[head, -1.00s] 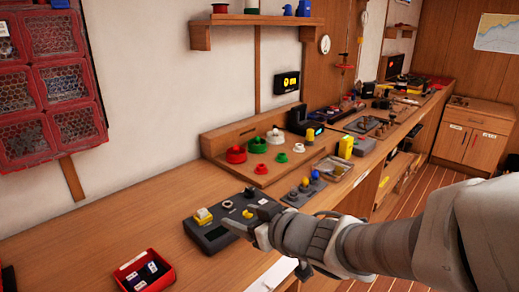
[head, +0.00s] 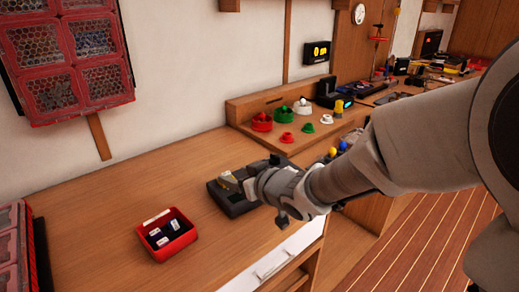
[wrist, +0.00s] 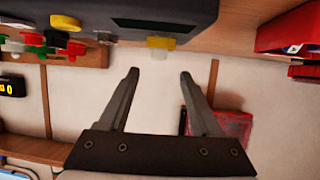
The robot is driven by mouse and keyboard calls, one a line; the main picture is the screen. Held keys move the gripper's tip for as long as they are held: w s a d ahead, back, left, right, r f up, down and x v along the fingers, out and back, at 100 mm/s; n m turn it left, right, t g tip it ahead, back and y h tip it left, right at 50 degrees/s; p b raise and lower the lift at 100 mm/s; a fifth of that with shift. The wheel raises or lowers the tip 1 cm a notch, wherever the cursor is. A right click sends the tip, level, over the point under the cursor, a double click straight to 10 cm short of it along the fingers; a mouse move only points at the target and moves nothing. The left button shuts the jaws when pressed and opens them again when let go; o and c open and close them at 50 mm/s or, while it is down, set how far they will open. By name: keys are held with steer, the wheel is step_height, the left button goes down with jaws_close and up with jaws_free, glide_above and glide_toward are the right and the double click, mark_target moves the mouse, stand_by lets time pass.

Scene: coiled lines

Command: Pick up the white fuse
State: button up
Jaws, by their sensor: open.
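No piece can be picked out with certainty as the white fuse. A small yellow-and-whitish piece (head: 226,177) sits on a dark box (head: 238,205) on the bench. In the wrist view the yellow piece (wrist: 161,42) is at the edge of the dark box (wrist: 150,14), just beyond and between my fingertips. My gripper (wrist: 159,74) is open, with nothing between its fingers. In the head view my gripper (head: 250,175) is at the dark box, beside the yellow piece, and hides part of the box.
A red tray (head: 190,240) with several dark, white-labelled pieces stands left of the box. Red, green and white round parts (head: 262,121) stand on a raised board behind. Red mesh bins (head: 70,58) hang on the wall. The bench (head: 110,215) left of the tray is clear.

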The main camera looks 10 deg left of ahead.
mark_target(228, 175)
steer(key=b+x, duration=0.1)
steer(key=x, duration=0.1)
steer(key=b+x, duration=0.1)
steer(key=x, duration=0.2)
steer(key=shift+d+f, duration=0.2)
steer(key=shift+f, duration=0.1)
steer(key=shift+w+a, duration=0.3)
steer(key=shift+a, duration=0.05)
jaws_close()
